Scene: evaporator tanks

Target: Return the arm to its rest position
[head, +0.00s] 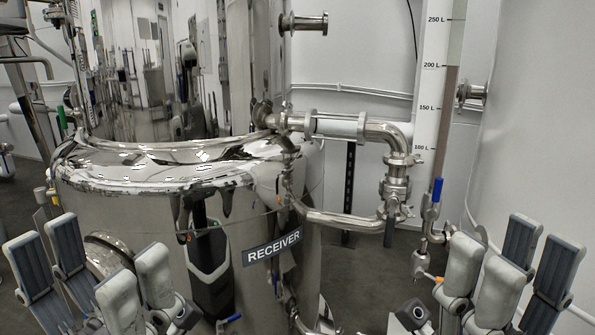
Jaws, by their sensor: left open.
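My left gripper (94,268) is at the lower left, in front of the steel tank labelled RECEIVER (215,200). Its grey fingers point up and are spread apart, with nothing between them. My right gripper (508,262) is at the lower right, in front of the pale wall. Its fingers also point up and stand apart, and it is empty. Both grippers sit low at the picture's bottom edge, at about the same height. Most of both arms is out of view or hidden.
A steel pipe with a sight glass (337,127) runs right from the tank to a valve (396,188). A level gauge (441,120) marked in litres stands at the right, with a blue-handled valve (436,192) below. Dark floor (360,262) shows between the tank and my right gripper.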

